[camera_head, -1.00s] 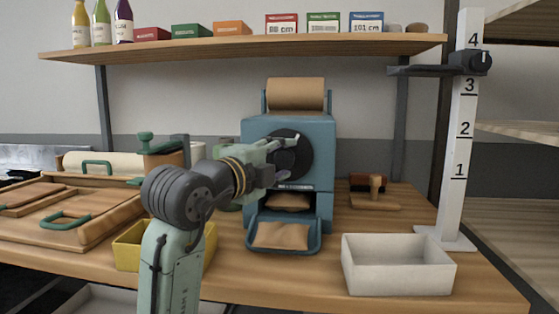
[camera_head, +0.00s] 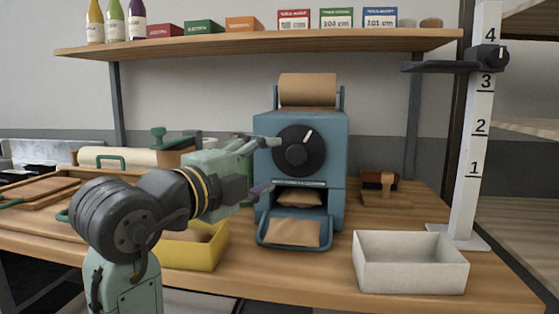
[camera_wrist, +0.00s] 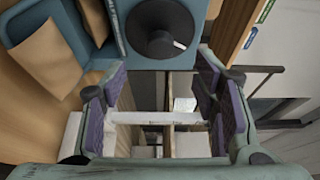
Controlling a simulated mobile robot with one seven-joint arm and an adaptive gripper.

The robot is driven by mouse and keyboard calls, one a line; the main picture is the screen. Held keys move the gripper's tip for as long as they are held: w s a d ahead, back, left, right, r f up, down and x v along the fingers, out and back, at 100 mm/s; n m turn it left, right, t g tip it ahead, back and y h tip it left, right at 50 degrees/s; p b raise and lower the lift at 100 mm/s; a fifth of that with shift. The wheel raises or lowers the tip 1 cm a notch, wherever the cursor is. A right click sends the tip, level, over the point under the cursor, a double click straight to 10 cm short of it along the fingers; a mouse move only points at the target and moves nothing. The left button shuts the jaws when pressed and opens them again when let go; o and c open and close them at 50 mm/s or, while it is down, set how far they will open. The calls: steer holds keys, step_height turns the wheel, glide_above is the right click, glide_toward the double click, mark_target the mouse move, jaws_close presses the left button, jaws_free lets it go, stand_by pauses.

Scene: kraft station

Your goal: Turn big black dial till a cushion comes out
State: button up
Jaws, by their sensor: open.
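The big black dial (camera_head: 298,155) is on the front of the blue machine (camera_head: 335,140), its white mark pointing up and right. In the wrist view the dial (camera_wrist: 150,25) is at the top middle, beyond the fingertips. My gripper (camera_head: 266,166) is open and empty, just left of the machine front and apart from the dial; its purple pads also show in the wrist view (camera_wrist: 163,95). A brown paper cushion (camera_head: 292,232) lies in the blue front tray (camera_head: 266,242). Another brown cushion (camera_head: 300,198) shows in the opening above it.
A brown paper roll (camera_head: 307,90) sits on top of the machine. A yellow bin (camera_head: 210,253) is below my gripper. An empty white box (camera_head: 410,276) stands to the right. A brown-handled tool (camera_head: 380,190) and numbered post (camera_head: 468,170) are behind it.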

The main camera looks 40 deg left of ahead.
steer(key=shift+s+d, duration=0.2)
steer(key=shift+s, duration=1.05)
